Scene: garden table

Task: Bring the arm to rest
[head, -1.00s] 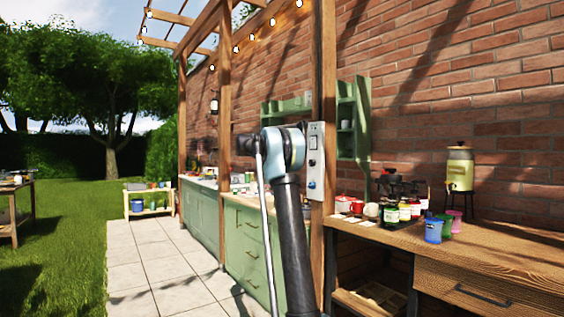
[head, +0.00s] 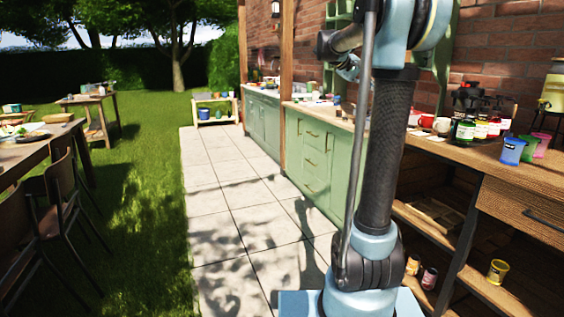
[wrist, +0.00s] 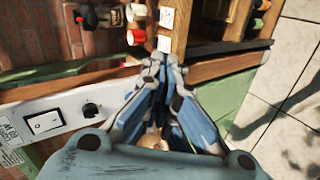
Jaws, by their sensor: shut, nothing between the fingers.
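My arm (head: 388,150) stands upright in the right half of the head view, with its upper end cut off by the top edge. My gripper (wrist: 163,68) shows in the wrist view, its blue fingers closed together with nothing between them. It hangs in the air above or in front of the worktop edge; the exact gap cannot be told. In the head view the gripper cannot be made out clearly behind my arm.
A wooden worktop (head: 470,152) on the right bears jars, a red mug (head: 427,121) and a blue cup (head: 513,150). Green cabinets (head: 318,160) line the wall. Paving (head: 225,205) is clear; chairs (head: 62,215) stand left.

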